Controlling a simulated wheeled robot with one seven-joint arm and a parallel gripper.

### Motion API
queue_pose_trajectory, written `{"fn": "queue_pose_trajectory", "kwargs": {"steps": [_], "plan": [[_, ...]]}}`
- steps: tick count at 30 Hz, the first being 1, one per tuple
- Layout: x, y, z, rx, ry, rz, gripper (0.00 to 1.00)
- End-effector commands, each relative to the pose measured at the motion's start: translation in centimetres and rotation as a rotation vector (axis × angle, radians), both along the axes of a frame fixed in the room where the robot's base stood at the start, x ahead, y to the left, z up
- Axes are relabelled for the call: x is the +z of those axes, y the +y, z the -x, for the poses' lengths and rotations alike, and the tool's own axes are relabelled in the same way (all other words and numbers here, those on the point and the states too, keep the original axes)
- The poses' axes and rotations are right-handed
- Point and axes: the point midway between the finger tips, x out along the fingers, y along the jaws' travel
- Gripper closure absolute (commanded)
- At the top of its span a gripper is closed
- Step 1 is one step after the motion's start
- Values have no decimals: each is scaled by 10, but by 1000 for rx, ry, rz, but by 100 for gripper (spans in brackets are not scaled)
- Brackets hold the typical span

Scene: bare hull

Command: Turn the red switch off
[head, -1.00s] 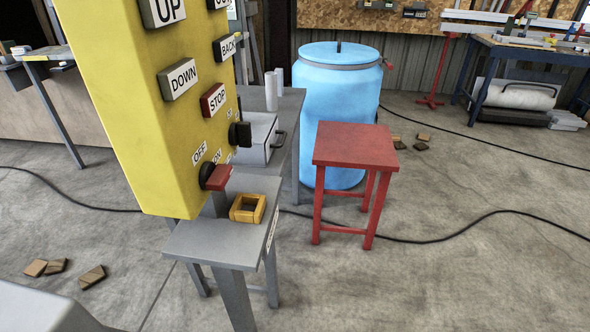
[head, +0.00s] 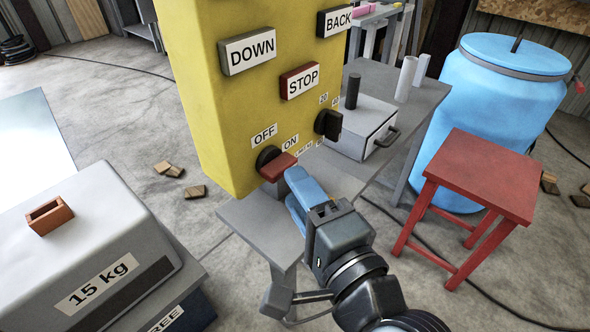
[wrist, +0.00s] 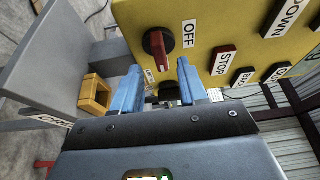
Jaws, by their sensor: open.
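The red switch (head: 278,168) is a red handle on a round black base, low on the front of the yellow control box (head: 215,125). The OFF label (head: 263,136) and ON label (head: 291,142) are above it. My gripper (head: 292,188) has blue fingers and is open, right at the handle in the head view. In the wrist view the red switch (wrist: 160,50) shows between and just beyond the two fingertips, with the OFF label (wrist: 190,34) to its right. I cannot tell whether the fingers touch the handle.
A black knob (head: 328,123) and the STOP button (head: 299,82) are on the same box. A red stool (head: 485,178) and blue barrel (head: 490,120) are at right; a 15 kg weight (head: 90,250) is at left.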

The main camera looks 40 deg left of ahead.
Motion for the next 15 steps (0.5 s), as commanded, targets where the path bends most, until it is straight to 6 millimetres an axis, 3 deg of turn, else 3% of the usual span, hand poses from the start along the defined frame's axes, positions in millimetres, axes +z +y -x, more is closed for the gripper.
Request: {"fn": "queue_pose_trajectory", "kwargs": {"steps": [6, 15], "plan": [[1, 27, -13, 1, -1, 0, 57], [0, 36, -18, -2, -1, 0, 57]]}}
